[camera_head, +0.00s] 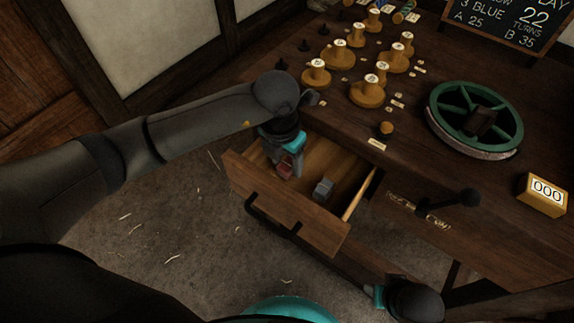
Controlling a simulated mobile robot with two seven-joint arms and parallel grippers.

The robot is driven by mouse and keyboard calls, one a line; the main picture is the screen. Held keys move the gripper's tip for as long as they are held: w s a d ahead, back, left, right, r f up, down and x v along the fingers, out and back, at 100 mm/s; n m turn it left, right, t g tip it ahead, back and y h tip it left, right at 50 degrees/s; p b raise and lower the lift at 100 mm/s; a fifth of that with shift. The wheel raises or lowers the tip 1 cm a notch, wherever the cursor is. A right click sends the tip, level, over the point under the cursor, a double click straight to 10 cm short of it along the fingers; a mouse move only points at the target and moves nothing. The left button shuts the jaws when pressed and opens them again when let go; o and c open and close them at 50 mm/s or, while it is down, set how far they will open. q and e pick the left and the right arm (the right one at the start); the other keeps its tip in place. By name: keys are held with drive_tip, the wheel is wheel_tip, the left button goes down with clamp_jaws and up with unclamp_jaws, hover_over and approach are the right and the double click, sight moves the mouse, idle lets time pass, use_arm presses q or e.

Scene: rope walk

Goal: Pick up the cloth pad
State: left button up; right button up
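The wooden drawer (312,222) of the bench stands open. My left gripper (285,172) points down into its left part. A small reddish piece (284,168), which may be the cloth pad, is at the fingertips and partly hidden by them. I cannot tell whether the fingers are closed on it or only around it. A small grey block (323,189) lies in the drawer to the right of the gripper. My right gripper (378,297) is low at the lower right, beside the bench front, and its fingers cannot be made out.
The bench top (330,118) above the drawer holds several wooden spools (368,93), a green wheel (476,118) and a yellow counter box (542,196). A dark crank handle (460,199) sticks out from the bench front. The floor (190,215) left of the drawer is clear except for straw bits.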

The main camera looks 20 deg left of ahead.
use_arm(q)
clamp_jaws()
drive_tip(key=shift+r, duration=0.2)
idle(0.4)
drive_tip(key=shift+r, duration=0.2)
wheel_tip(320, 180, up, 9)
drive_tip(key=p, duration=0.4)
wheel_tip(320, 180, up, 9)
drive_tip(key=p, duration=0.2)
hover_over(287, 164)
drive_tip(key=shift+r+p, duration=0.35)
drive_tip(key=shift+r, duration=0.3)
use_arm(e)
drive_tip(key=s+d+f, duration=0.5)
drive_tip(key=s+f, duration=0.3)
drive_tip(key=f, duration=0.2)
drive_tip(key=shift+f+g+h, duration=0.3)
drive_tip(key=shift+f+g, duration=0.1)
drive_tip(key=shift+d, duration=0.1)
